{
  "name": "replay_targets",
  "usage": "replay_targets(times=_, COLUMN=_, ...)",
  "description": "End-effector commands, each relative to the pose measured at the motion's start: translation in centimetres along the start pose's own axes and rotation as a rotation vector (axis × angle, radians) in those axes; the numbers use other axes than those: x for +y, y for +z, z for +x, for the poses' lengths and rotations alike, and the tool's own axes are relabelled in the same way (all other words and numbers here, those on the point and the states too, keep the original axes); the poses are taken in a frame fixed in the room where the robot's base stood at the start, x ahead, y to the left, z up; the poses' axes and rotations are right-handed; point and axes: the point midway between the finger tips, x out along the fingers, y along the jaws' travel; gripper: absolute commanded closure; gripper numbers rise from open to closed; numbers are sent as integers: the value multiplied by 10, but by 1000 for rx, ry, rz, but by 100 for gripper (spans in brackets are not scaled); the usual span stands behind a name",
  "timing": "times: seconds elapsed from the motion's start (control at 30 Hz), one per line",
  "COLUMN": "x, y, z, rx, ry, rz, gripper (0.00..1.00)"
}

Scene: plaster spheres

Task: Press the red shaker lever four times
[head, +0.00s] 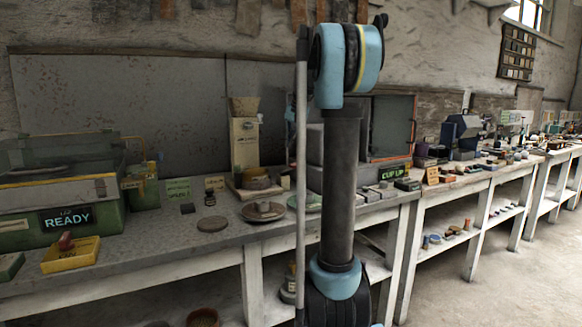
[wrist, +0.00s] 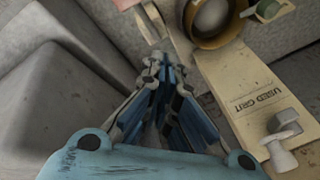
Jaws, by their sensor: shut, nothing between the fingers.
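My gripper (wrist: 155,62) is shut and empty in the wrist view, its fingertips close together near a pale panel (wrist: 222,85) lettered "USED GRIT". A small pinkish-red piece (wrist: 125,4) shows at the top edge, just beyond the fingertips; I cannot tell whether it is the red shaker lever, or whether the fingers touch it. In the head view a pale dispenser (head: 245,143) with a grit-filled top stands on the bench, left of my arm.
A green machine with a "READY" sign (head: 66,218) and a yellow tray (head: 72,256) are at the left of the bench (head: 170,240). A brown dish (head: 263,211) lies before the dispenser.

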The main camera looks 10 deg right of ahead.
Motion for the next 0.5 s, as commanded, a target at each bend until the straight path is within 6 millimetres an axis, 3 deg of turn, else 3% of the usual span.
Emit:
replay_targets(times=0.3, x=-18, y=-18, z=-24, rx=0, ry=0, rz=-1, gripper=100)
replay_targets(times=0.5, x=-19, y=-19, z=-25, rx=0, ry=0, rz=0, gripper=100)
